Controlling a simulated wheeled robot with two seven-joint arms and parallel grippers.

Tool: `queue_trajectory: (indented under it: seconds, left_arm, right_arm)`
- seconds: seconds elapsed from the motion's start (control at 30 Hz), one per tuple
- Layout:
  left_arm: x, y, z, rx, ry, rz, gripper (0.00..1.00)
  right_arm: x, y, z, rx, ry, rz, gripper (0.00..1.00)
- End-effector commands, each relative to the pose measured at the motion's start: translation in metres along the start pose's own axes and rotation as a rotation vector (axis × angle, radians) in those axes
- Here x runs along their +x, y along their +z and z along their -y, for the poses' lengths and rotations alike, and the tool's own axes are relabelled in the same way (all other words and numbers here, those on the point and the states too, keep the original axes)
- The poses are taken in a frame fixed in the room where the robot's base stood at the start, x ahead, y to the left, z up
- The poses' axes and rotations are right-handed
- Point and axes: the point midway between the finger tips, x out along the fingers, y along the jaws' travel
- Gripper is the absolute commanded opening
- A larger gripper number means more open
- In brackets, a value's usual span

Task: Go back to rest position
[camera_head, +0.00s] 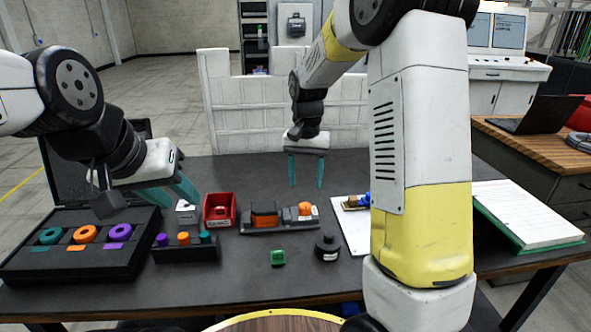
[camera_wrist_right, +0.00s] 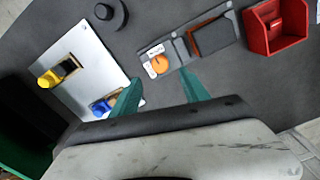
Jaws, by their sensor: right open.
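My right gripper (camera_head: 305,172) has teal fingers that hang apart and empty above the back of the dark table (camera_head: 345,278). It is behind the grey fixture (camera_head: 282,226) that holds an orange-and-black block and an orange round part. Its spread fingers also show in the right wrist view (camera_wrist_right: 160,92), with nothing between them. My left gripper (camera_head: 176,192) is at the left, over the area near the black tray and the small pegs. Its teal fingers are seen at a slant, and no object shows in them.
A black tray (camera_head: 30,268) holds teal, orange and purple rings. A peg block (camera_head: 186,252), red bin (camera_head: 219,210), green cube (camera_head: 278,258) and black round part (camera_head: 327,247) are on the table. A white plate (camera_wrist_right: 92,62) bears yellow and blue parts. A laptop (camera_head: 540,113) is at right.

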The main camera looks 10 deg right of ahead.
Motion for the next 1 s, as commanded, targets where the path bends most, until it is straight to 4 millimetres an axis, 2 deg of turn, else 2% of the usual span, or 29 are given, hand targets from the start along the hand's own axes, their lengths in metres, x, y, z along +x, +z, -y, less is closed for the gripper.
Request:
queue_trajectory:
  seconds: [0.17, 0.27, 0.4, 0.6, 0.8, 1.0]
  left_arm:
    - [0.000, 0.000, 0.000, 0.000, 0.000, 0.000, 0.36]
    - [0.000, 0.000, 0.000, 0.000, 0.000, 0.000, 0.36]
    - [0.000, 0.000, 0.000, 0.000, 0.000, 0.000, 0.36]
    - [0.000, 0.000, 0.000, 0.000, 0.000, 0.000, 0.36]
    - [0.000, 0.000, 0.000, 0.000, 0.000, 0.000, 0.36]
    - [0.000, 0.000, 0.000, 0.000, 0.000, 0.000, 0.36]
  right_arm:
    - [-0.026, 0.015, -0.011, -0.022, -0.048, -0.037, 0.53]
    - [-0.053, 0.037, -0.023, -0.055, -0.100, -0.084, 0.53]
    - [-0.087, 0.076, -0.042, -0.115, -0.170, -0.169, 0.53]
    - [-0.118, 0.135, -0.066, -0.205, -0.236, -0.308, 0.53]
    - [-0.126, 0.186, -0.083, -0.280, -0.259, -0.439, 0.53]
    - [-0.124, 0.210, -0.090, -0.321, -0.258, -0.509, 0.53]
